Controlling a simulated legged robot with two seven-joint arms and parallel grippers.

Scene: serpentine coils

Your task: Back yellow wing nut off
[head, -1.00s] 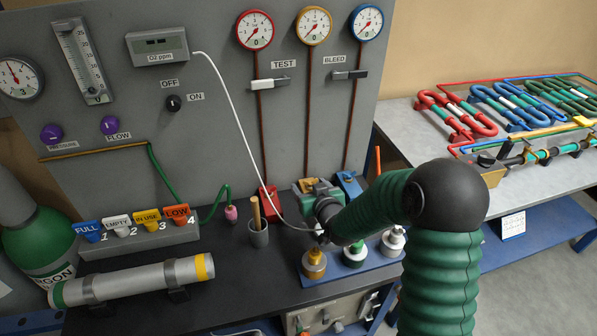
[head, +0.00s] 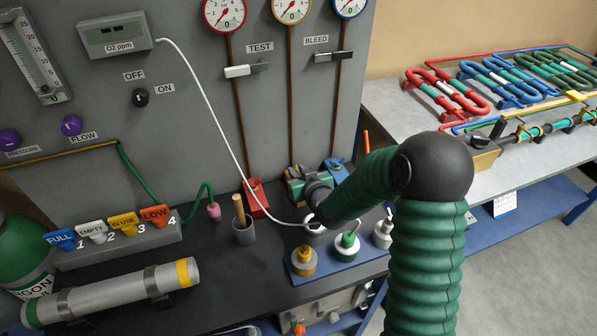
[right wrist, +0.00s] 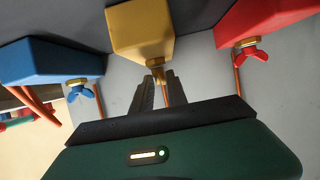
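The yellow wing nut (right wrist: 158,75) sits under the yellow block (right wrist: 140,30) in the right wrist view. My right gripper (right wrist: 160,81) has its two fingers on either side of the nut, at their tips. The fingers stand apart with a narrow gap. I cannot tell whether both press on the nut. In the head view my right gripper (head: 297,184) is at the foot of the panel, between the red block (head: 256,197) and the blue block (head: 337,171), and it hides the nut there. My left gripper is out of view.
In the right wrist view, a blue wing nut (right wrist: 81,89) is left and a red wing nut (right wrist: 250,54) right, each under its block. A cup (head: 244,233) stands beside my right gripper. White cable (head: 232,137) hangs there. Capped posts (head: 304,262) stand in front.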

